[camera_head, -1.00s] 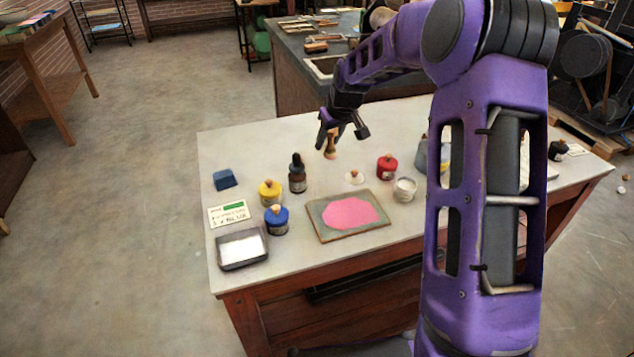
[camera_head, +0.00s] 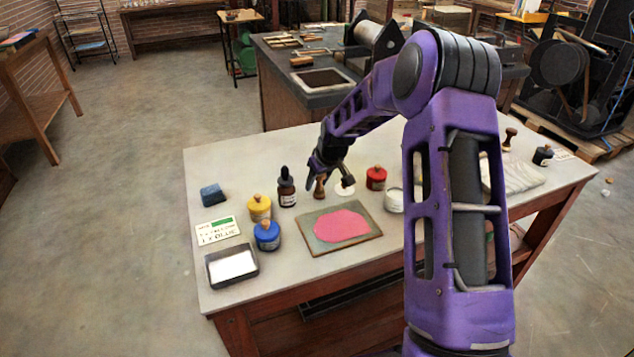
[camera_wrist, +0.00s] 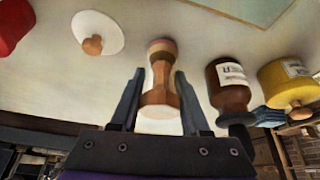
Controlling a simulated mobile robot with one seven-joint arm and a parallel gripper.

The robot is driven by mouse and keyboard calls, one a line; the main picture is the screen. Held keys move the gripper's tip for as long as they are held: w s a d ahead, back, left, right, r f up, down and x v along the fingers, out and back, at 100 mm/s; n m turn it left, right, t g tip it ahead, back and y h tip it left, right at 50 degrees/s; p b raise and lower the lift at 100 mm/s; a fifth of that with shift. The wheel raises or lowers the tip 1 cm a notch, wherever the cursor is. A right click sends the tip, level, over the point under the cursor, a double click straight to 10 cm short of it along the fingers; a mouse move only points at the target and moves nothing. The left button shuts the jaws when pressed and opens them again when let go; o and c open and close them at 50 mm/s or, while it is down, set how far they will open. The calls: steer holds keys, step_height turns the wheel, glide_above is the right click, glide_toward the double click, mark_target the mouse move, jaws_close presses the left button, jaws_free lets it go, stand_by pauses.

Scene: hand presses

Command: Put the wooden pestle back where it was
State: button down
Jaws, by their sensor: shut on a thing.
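The wooden pestle (camera_head: 319,188) is between the fingers of my gripper (camera_head: 328,181), low over the tabletop, between the dark dropper bottle and a white lid. In the wrist view the pestle (camera_wrist: 160,78) has a narrow waist and wider ends. My gripper (camera_wrist: 158,82) is shut on it, with one finger on each side. I cannot tell whether its lower end touches the table.
The dropper bottle (camera_head: 286,189), white knobbed lid (camera_head: 345,190), red jar (camera_head: 376,178) and open white jar (camera_head: 393,202) stand close by. A slab with pink ink (camera_head: 340,224) lies in front. Yellow (camera_head: 260,209) and blue (camera_head: 267,236) jars are at left.

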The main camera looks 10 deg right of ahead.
steer(key=shift+r, duration=0.1)
steer(key=shift+f, duration=0.2)
steer(key=shift+c, duration=1.9)
jaws_free()
steer(key=shift+r, duration=0.1)
steer(key=shift+r, duration=0.25)
steer(key=p+v, duration=0.1)
steer(key=v, duration=1)
steer(key=shift+s+r, duration=0.15)
steer(key=shift+r, duration=0.2)
